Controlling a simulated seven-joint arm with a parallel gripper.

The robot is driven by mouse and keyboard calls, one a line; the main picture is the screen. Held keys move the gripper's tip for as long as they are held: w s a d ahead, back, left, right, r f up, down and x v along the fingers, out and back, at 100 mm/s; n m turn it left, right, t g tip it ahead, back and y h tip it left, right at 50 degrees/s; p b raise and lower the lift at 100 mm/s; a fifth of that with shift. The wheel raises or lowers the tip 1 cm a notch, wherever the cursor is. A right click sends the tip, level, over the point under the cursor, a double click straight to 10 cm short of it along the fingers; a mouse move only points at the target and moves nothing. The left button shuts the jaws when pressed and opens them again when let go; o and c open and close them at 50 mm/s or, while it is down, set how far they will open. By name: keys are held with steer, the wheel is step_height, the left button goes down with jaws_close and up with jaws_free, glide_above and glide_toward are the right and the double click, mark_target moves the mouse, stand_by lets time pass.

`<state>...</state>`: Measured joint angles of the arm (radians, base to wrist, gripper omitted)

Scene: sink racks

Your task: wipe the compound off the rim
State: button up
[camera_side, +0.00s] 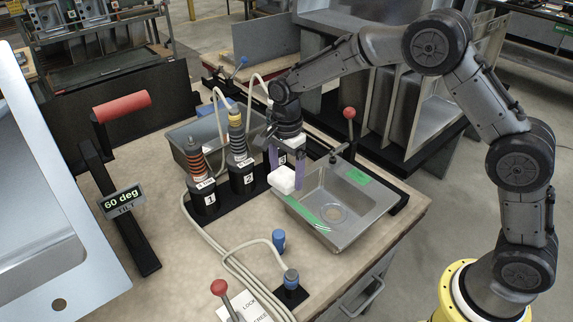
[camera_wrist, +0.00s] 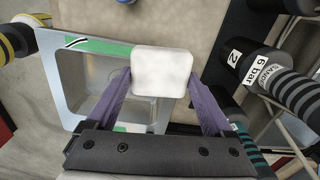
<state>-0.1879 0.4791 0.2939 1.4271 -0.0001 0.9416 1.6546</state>
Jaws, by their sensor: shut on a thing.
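My gripper (camera_side: 286,168), with purple fingers, is shut on a white block-shaped pad (camera_side: 282,180). The pad also fills the space between the fingers in the wrist view (camera_wrist: 162,72). It hangs at the left corner of the steel sink (camera_side: 374,212); I cannot tell whether it touches the rim. A green strip of compound (camera_side: 306,214) lies along the front-left rim. It also shows in the wrist view (camera_wrist: 108,48), with a dark mark near its end. Another green patch (camera_side: 357,177) lies on the back-right rim.
Black numbered holders with coiled tools (camera_side: 202,190) stand close left of my gripper. A red-knobbed lever (camera_side: 349,114) rises behind the sink. A large tilted steel sink (camera_side: 40,190) fills the left.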

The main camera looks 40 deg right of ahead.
mark_target(331, 232)
steer(key=shift+f, duration=0.9)
steer(key=shift+s+f, duration=0.35)
steer(key=shift+f, duration=0.3)
steer(key=shift+s+f, duration=0.3)
steer(key=shift+f, duration=0.35)
steer(key=shift+c, duration=0.7)
steer(key=shift+s, duration=7.15)
steer(key=shift+w, duration=7.2)
steer(key=shift+w+r, duration=0.15)
steer(key=shift+w, duration=0.55)
steer(key=shift+s+r, duration=0.1)
steer(key=shift+r, duration=3.9)
